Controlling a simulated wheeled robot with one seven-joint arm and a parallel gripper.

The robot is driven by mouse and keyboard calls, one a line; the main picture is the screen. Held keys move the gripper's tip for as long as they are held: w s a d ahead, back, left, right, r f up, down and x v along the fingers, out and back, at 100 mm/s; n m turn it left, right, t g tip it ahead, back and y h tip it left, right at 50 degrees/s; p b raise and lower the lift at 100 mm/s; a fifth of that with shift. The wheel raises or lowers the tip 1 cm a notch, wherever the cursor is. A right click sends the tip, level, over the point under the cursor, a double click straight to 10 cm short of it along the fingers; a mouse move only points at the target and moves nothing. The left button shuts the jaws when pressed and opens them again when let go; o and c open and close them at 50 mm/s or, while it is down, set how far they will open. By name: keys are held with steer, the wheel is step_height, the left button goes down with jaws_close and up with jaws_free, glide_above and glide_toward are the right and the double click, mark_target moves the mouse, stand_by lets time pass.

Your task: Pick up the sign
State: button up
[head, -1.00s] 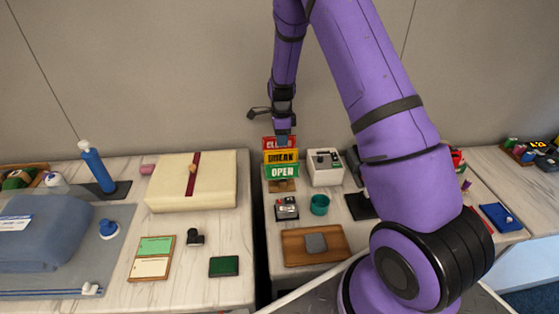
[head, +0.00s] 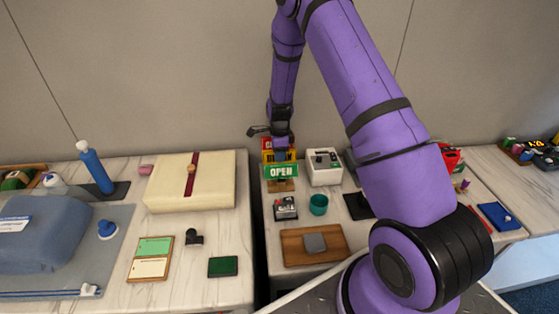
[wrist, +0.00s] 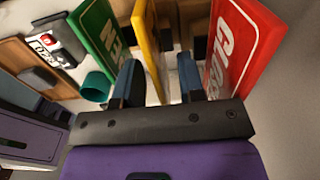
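Three signs stand in a row, one behind another: a green OPEN sign (head: 281,171) in front, a yellow sign (head: 267,157) in the middle and a red sign (head: 267,143) at the back. In the wrist view the green sign (wrist: 98,35) is left, the yellow sign (wrist: 146,35) is in the middle and the red CLOSED sign (wrist: 243,45) is right. My gripper (wrist: 157,66) is open, its two fingers apart on either side of the yellow sign. In the head view my gripper (head: 281,153) hides the middle of the yellow and red signs.
A white box-shaped device (head: 325,168) stands close to the right of the signs. A teal cup (head: 318,204), a small silver device (head: 286,208) and a wooden tray (head: 300,258) lie in front. A gap separates this table from the left one, which holds a cream box (head: 170,185).

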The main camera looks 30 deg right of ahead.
steer(key=shift+c, duration=0.4)
jaws_close()
step_height(320, 180, up, 10)
steer(key=shift+f, duration=0.1)
stand_by(0.4)
